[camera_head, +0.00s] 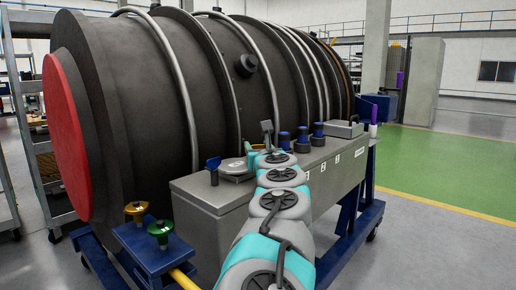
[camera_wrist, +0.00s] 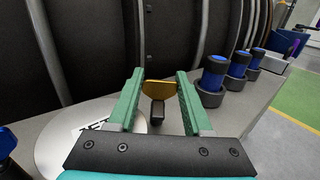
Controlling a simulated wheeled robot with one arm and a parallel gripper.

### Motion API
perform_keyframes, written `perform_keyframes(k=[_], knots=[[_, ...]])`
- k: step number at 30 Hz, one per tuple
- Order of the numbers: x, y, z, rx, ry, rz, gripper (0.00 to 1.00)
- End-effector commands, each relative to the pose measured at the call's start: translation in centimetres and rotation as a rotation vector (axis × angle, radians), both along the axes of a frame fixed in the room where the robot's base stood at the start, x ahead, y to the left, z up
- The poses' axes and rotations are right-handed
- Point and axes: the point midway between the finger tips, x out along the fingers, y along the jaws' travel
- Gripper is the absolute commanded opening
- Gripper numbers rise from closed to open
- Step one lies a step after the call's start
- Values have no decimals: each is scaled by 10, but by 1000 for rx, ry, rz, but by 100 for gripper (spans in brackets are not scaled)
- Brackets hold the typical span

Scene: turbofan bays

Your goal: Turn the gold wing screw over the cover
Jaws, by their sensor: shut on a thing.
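The gold wing screw (camera_wrist: 160,88) shows in the wrist view, its flat wing standing on a dark shank above the grey bench. My gripper (camera_wrist: 160,86) is shut on the wing, with one green finger at each side of it. A pale round plate with a label (camera_wrist: 70,146), which looks like the cover, lies on the bench at lower left and is partly hidden by my gripper. The plate also shows in the head view (camera_head: 236,168), left of my arm.
Blue-topped knobs (camera_wrist: 213,75) stand in a row to the right on the grey bench (camera_head: 215,192). A blue wing screw (camera_head: 213,165) is at its left end. A blue stand (camera_head: 152,250) holds gold and green pieces. The large dark engine casing (camera_head: 130,90) rises close behind.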

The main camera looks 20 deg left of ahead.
Motion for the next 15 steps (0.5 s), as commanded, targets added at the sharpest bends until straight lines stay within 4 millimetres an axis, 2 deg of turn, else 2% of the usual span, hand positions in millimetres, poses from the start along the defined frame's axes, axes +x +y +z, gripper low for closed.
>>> perform_keyframes(k=[8,9,15], knots=[[1,1,-6,-7,5,1,0],[1,1,-6,-8,6,1,51],[1,0,-6,-7,5,0,73]])
